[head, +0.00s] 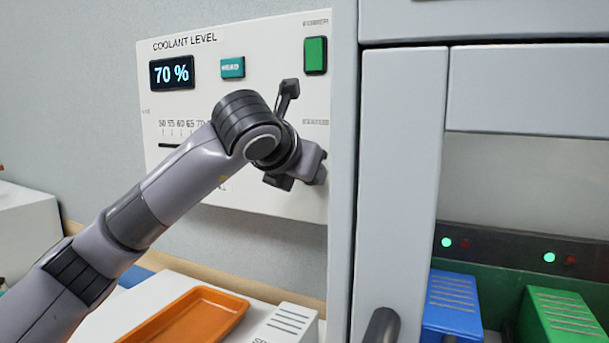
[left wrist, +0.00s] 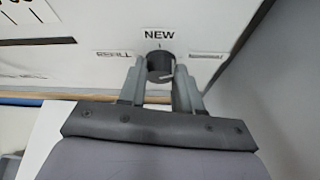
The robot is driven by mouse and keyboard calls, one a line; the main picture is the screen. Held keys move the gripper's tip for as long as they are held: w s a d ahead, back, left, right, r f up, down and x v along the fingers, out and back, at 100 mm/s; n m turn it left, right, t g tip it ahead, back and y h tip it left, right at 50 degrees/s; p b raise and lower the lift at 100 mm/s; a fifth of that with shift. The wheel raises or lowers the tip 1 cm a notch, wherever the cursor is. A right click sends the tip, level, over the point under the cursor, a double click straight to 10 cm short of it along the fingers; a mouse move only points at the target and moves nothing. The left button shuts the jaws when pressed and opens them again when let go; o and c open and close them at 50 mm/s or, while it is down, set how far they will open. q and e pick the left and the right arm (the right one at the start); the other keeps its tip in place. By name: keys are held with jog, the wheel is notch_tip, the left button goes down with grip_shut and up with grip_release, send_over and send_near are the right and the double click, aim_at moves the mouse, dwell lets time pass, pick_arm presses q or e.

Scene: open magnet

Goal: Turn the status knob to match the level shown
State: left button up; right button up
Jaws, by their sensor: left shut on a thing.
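The status knob (left wrist: 157,64) is a dark round knob with a light pointer mark, low on the white panel. In the left wrist view the label NEW stands above it, REFILL at its left and a label too blurred to read at its right. My left gripper (left wrist: 160,72) is shut on the knob, one finger on each side. In the head view my wrist hides the knob. The coolant level display (head: 172,72) reads 70 %. My right gripper is not in view.
The panel (head: 268,55) also carries a teal button (head: 232,67), a green switch (head: 316,55) and a partly hidden scale. A grey cabinet (head: 400,180) stands close at the right. An orange tray (head: 195,322) and blue (head: 452,303) and green (head: 562,315) boxes are below.

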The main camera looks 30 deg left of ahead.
pick_arm(q)
jog(key=shift+d+m+y+b, duration=0.1)
jog(key=shift+m+y+b, duration=0.25)
jog(key=shift+m+y, duration=0.25)
dwell(0.3)
jog(key=o, duration=1)
jog(key=shift+o, duration=0.2)
jog(key=b+v, duration=0.1)
jog(key=v, duration=0.6)
jog(key=shift+s, duration=0.1)
